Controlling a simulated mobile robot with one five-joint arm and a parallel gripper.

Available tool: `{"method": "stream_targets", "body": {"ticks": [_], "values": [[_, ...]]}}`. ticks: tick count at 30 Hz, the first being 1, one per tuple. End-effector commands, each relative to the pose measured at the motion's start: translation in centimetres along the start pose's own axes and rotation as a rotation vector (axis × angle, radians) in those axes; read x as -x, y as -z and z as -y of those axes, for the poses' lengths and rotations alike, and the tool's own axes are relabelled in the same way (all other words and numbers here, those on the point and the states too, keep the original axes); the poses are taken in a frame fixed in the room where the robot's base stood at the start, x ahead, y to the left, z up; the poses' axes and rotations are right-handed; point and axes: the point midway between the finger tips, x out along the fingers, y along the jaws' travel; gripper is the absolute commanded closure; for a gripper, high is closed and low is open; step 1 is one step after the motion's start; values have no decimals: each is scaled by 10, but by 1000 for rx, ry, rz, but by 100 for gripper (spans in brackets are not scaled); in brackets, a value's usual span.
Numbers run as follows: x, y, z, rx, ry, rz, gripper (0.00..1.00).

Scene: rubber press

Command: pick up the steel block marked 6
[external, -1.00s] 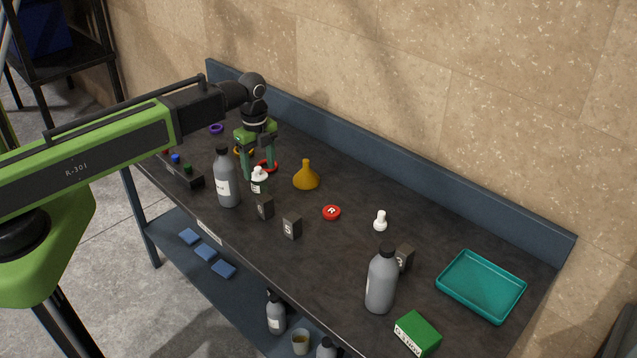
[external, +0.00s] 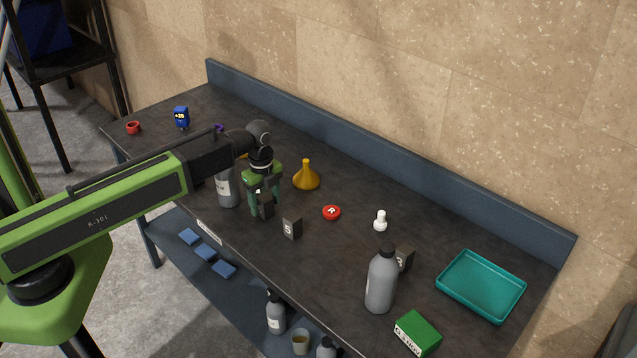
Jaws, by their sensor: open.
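My gripper (external: 264,213) is open and points down at the dark steel block (external: 265,209) left of the middle of the bench. Its green fingers come down on either side of this block; I cannot tell whether they touch it. The block's mark is not readable here. A second dark block (external: 291,228), with a pale mark that looks like 5 or S, stands just right of the gripper. A third dark block (external: 405,257) is partly hidden behind a grey bottle; its mark looks like 3 or 8.
A grey bottle (external: 227,190) stands close left of my gripper, partly behind my arm. Farther right are a white piece (external: 380,221), grey bottle (external: 381,282), green box (external: 417,334) and teal tray (external: 481,310).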

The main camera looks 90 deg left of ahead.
Motion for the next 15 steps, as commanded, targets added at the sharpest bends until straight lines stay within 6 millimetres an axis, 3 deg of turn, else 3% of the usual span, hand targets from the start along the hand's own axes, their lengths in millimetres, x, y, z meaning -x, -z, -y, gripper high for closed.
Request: {"method": "stream_targets", "body": {"ticks": [6, 15], "values": [[0, 0, 0, 0, 0, 0, 40], [0, 0, 0, 0, 0, 0, 79]]}}
